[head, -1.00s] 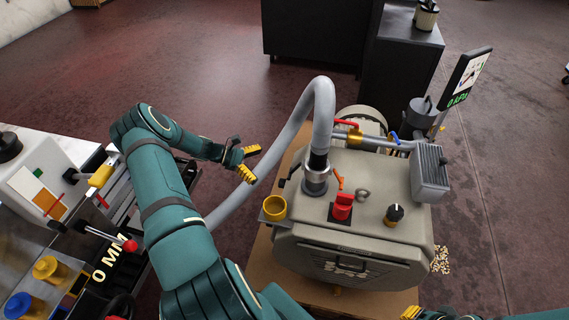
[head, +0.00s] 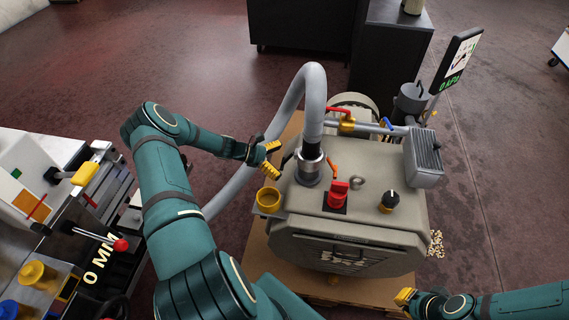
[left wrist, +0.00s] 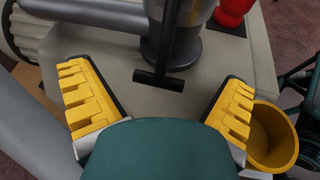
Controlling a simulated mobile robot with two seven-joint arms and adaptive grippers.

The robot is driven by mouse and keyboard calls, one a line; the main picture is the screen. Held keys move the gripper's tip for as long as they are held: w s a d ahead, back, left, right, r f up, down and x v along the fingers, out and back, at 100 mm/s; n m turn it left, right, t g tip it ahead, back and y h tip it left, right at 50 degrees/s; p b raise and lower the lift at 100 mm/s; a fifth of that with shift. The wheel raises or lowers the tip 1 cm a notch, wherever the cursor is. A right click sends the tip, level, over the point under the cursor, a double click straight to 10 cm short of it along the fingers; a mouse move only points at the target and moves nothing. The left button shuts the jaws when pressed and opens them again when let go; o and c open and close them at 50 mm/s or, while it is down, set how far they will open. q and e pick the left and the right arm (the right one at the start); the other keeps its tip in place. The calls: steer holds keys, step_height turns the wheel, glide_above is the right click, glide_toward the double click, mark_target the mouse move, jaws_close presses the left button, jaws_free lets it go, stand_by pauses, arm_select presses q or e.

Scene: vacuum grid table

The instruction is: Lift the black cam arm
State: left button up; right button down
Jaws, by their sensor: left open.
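The black cam arm (left wrist: 170,50) is a dark rod with a short crossbar at its end, beside the grey metal hose coupling (head: 309,167). In the head view only a small dark part of the cam arm (head: 286,159) shows, left of the coupling. My left gripper (head: 272,160) is open just left of it. In the left wrist view the crossbar lies between and ahead of the spread yellow fingers (left wrist: 155,92), with no visible contact. My right gripper (head: 405,297) is at the lower right, away from the cam arm; its jaws are unclear.
A grey hose (head: 314,95) arches up from the coupling. A yellow cup (head: 268,200) stands close to my left gripper. A red switch (head: 337,194) and black knob (head: 389,201) sit on the pump housing (head: 360,222). A bench (head: 60,150) is at left.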

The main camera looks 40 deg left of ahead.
arm_select(q)
steer(key=shift+x, duration=0.95)
steer(key=c, duration=1.3)
steer(key=shift+c, duration=0.3)
